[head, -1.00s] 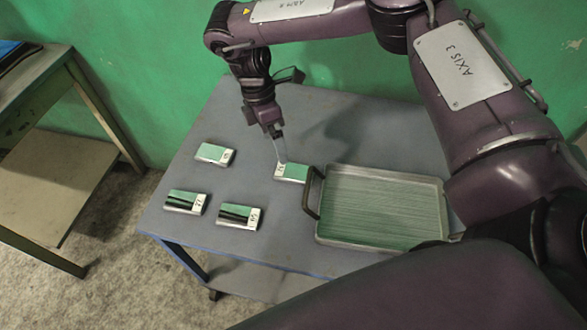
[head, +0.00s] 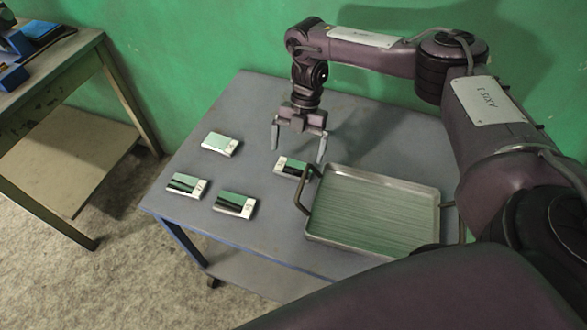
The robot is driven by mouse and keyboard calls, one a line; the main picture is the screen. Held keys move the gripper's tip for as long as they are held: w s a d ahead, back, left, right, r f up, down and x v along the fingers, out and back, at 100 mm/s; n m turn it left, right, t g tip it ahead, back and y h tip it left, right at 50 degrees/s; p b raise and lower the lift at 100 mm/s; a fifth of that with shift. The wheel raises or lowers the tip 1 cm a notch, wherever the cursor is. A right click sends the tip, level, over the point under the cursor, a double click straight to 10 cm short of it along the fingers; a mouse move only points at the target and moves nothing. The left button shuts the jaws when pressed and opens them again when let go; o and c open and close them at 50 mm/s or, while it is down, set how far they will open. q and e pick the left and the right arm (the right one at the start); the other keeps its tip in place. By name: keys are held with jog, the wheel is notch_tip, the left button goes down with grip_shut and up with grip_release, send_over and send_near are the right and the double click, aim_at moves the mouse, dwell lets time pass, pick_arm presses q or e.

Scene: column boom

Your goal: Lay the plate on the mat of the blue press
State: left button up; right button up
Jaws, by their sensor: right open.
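One (head: 292,166) lies close to the tray's left handle, the others at upper left (head: 221,144), lower left (head: 187,185) and lower middle (head: 234,203). I cannot tell which one the task names. My right gripper (head: 298,150) is open and empty, its fingers pointing down above the plate near the tray. Blue parts (head: 13,77) on the left bench may belong to the blue press, but the frame's edge cuts them off and no mat can be made out. My left gripper is not in view.
A metal tray (head: 315,229) with a green ribbed floor and upright handles stands on the right of the grey table (head: 262,107). The wooden bench (head: 60,60) stands to the left, across a floor gap. The green wall is behind.

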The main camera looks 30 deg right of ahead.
aim_at(294, 167)
jog(key=x, duration=0.4)
jog(key=shift+f, duration=0.25)
jog(key=shift+w, duration=0.1)
jog(key=shift+r, duration=0.1)
jog(key=c, duration=1.3)
